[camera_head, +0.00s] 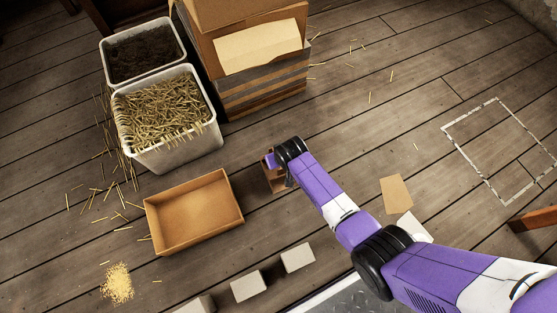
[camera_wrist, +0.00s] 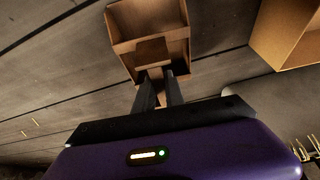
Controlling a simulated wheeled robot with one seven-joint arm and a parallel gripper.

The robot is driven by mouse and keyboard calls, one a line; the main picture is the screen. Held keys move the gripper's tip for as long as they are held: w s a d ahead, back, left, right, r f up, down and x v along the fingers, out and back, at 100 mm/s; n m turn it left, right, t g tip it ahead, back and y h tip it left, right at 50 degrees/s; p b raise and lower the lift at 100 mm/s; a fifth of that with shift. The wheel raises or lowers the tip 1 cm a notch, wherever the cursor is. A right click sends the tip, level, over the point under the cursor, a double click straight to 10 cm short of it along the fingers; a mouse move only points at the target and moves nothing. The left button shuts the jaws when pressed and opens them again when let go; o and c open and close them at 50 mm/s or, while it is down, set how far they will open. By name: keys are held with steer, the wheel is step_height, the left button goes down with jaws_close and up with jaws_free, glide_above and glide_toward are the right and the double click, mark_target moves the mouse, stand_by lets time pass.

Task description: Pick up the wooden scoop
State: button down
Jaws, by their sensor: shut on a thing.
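The wooden scoop (camera_wrist: 150,22) is a small brown open box shape with a handle, in the upper middle of the wrist view. My gripper (camera_wrist: 160,78) is shut on it, with the two dark fingers close together at the handle. In the head view the scoop (camera_head: 275,179) shows partly beside the end of my purple arm, just right of the cardboard tray. My gripper's fingers are hidden there behind the wrist. I cannot tell whether the scoop touches the floor.
An empty cardboard tray (camera_head: 195,245) lies left of the scoop. A white bin of straw (camera_head: 205,140), a bin of dark soil (camera_head: 104,75) and stacked boxes (camera_head: 262,102) stand behind. Grey blocks (camera_head: 247,287) stand in front.

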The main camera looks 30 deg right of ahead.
step_height(320, 180, up, 20)
steer(key=p, duration=1.1)
